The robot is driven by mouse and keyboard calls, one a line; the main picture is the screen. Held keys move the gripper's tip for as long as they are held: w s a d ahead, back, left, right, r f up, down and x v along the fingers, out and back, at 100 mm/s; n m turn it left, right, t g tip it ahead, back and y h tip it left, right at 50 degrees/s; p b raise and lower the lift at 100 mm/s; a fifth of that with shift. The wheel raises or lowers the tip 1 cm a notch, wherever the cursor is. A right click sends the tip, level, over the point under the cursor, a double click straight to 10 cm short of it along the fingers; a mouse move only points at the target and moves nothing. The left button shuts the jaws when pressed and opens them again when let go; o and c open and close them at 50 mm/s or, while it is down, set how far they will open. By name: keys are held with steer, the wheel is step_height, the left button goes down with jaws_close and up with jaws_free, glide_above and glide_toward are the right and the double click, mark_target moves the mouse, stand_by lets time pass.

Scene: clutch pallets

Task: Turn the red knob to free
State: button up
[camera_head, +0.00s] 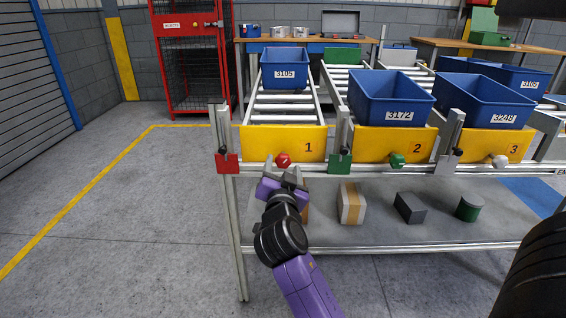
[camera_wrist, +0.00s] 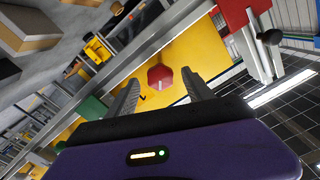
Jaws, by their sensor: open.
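The red knob (camera_head: 283,160) sits on the lower edge of the yellow panel marked 1 (camera_head: 255,144), at the front of the left roller lane. A white mark shows on its face. In the wrist view the red knob (camera_wrist: 160,78) lies between and beyond the two fingers, against the yellow panel. My gripper (camera_head: 284,176) is just below and in front of the knob in the head view. Its fingers (camera_wrist: 160,98) are apart with nothing between them, and I see no contact with the knob.
A green knob (camera_head: 397,160) and a white knob (camera_head: 499,161) sit on panels 2 and 3. A red block with a black lever (camera_head: 226,160) is left of the red knob. Blue bins (camera_head: 390,98) stand on the lanes. Boxes (camera_head: 351,204) lie on the lower shelf. Floor at left is clear.

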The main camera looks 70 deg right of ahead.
mark_target(283, 164)
steer(key=shift+v, duration=2.35)
steer(key=shift+c, duration=0.4)
steer(key=shift+r+p, duration=0.2)
steer(key=shift+p, duration=0.1)
steer(key=shift+c, duration=1)
steer(key=shift+w+d+f+n+p, duration=0.1)
steer(key=shift+w+d+n+p, duration=0.4)
steer(key=shift+d+n+p, duration=1.2)
steer(key=shift+w+d+f+n+p, duration=0.1)
steer(key=shift+w+d+n+p, duration=0.55)
steer(key=shift+n+p, duration=1.9)
steer(key=shift+w+d+n+p, duration=0.35)
steer(key=shift+d+n+p, duration=0.8)
steer(key=shift+p, duration=2.1)
